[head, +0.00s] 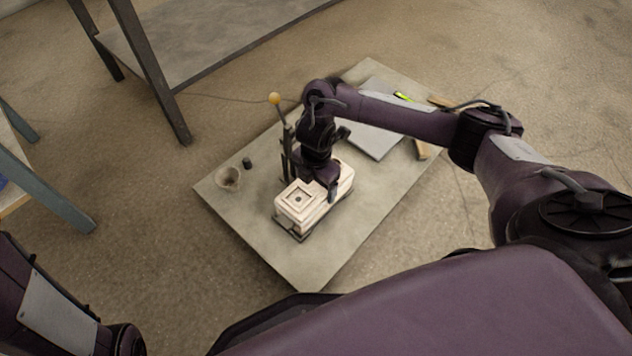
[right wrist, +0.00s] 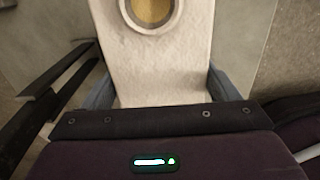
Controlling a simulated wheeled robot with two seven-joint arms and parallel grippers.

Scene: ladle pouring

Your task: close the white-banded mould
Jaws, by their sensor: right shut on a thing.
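A pale, cream-white mould (head: 297,213) stands on the low grey table. Its near top has a raised square pattern with a dark spot in the middle. A separate white band cannot be made out. My right gripper (head: 320,188) points down over the far part of the mould and hides some of it. In the right wrist view a pale block (right wrist: 165,70) fills the space between the two fingers, and the gripper is shut on it. A round opening with a yellowish inside (right wrist: 150,10) shows at the block's top edge. My left gripper is out of view; only my left arm shows.
A dark upright lever with an orange knob (head: 275,98) stands close behind the mould. A grey plate (head: 378,143) and wood pieces (head: 423,149) lie behind right. The table's front (head: 300,268) is clear.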

